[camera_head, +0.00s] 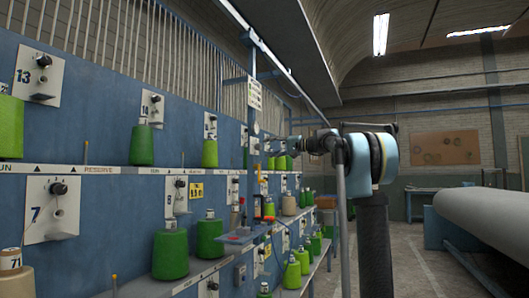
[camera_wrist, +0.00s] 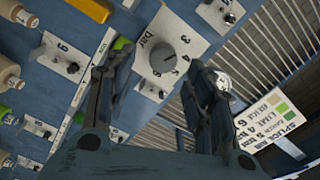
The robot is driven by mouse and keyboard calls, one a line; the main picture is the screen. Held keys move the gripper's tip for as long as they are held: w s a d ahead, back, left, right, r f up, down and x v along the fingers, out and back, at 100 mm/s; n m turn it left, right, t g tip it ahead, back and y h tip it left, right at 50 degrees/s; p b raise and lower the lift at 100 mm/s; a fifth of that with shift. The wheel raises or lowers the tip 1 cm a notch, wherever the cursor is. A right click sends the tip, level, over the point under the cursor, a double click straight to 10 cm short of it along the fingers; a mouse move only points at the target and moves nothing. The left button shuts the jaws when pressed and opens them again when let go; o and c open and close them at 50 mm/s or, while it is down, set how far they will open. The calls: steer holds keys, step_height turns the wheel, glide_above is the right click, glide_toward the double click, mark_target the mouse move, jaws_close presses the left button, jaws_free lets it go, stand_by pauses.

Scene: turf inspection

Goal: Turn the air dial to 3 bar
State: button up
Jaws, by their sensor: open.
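The air dial (camera_wrist: 163,56) is a round grey knob on a white plate marked "bar", seen rotated in the wrist view. My gripper (camera_wrist: 156,64) is open, with one dark finger on each side of the knob as seen in the wrist view. The fingers look apart from the knob, and their depth to it is hard to tell. In the head view my gripper (camera_head: 297,145) is small, beside the blue machine, and the dial cannot be made out there.
A shiny round gauge (camera_wrist: 222,80) is partly behind the right finger. A white sign (camera_wrist: 268,122) with coloured squares hangs near it. The blue machine face (camera_head: 100,198) carries numbered plates with knobs and green yarn cones (camera_head: 170,254). The aisle floor (camera_head: 395,262) is clear.

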steer(key=v, duration=0.7)
steer(key=shift+d, duration=0.3)
steer(key=s+d+f+g+h, duration=0.15)
steer(key=s+f+h, duration=0.25)
steer(key=s+f, duration=1.05)
steer(key=s+f+g+h, duration=0.2)
steer(key=s+f+h, duration=0.2)
steer(key=s+f, duration=1.05)
steer(key=s+d+f+h, duration=0.3)
steer(key=s+d+f, duration=0.2)
steer(key=f, duration=0.6)
steer(key=s+d+f+h, duration=0.3)
steer(key=s+d+f, duration=0.2)
steer(key=s+f, duration=0.3)
steer(key=s+d+f+h, duration=0.3)
steer(key=s+d+f, duration=0.2)
steer(key=f, duration=1.1)
steer(key=shift+s, duration=1.2)
steer(key=shift+w+a+g, duration=0.1)
steer(key=shift+g, duration=0.15)
